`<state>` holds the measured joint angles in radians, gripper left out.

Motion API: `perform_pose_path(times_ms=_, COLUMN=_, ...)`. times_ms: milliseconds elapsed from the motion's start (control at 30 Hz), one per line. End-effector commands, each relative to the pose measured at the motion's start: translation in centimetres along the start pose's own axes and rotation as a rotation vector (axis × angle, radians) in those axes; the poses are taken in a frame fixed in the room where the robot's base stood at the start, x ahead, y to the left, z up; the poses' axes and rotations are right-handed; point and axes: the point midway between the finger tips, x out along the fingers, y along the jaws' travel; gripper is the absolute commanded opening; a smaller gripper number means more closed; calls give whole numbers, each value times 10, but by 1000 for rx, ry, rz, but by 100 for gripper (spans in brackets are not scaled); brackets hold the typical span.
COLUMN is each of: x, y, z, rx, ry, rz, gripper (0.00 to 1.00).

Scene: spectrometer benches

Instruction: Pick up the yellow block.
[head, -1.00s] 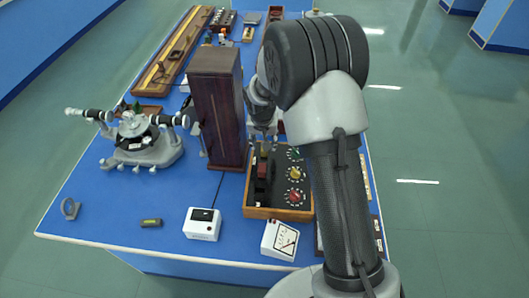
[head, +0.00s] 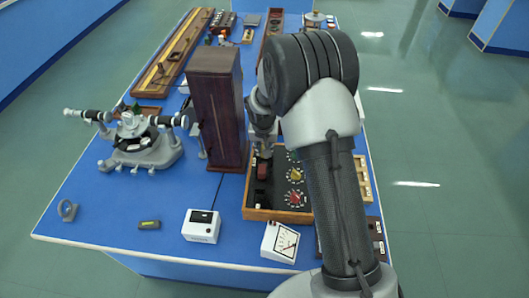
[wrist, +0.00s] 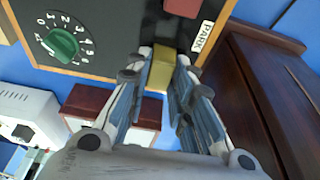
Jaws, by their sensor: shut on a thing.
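The yellow block (wrist: 161,72) sits between the two fingers of my gripper (wrist: 162,60) in the wrist view. The fingers are shut on its sides, at the edge of the black control panel (wrist: 110,55). In the head view my gripper (head: 266,152) is over the back left part of the wooden-framed panel box (head: 278,213). The yellow block cannot be made out there behind the gripper. I cannot tell whether the block touches the panel.
A red block (head: 262,171) is on the panel just in front of my gripper, with dials (head: 294,198) to the right. A tall dark wooden cabinet (head: 217,115) stands close on the left. A white box (head: 201,227) and a meter (head: 280,240) stand in front.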

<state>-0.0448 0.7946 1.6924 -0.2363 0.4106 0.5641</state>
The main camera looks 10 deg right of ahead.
Motion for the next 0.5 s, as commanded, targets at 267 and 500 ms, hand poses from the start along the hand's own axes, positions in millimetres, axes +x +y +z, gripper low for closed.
perform_pose_path(times_ms=267, x=0, y=0, z=0, rx=0, ry=0, rz=0, gripper=0)
perform_pose_path(times_ms=500, x=-5, y=0, z=-2, rx=0, ry=1, rz=0, gripper=0)
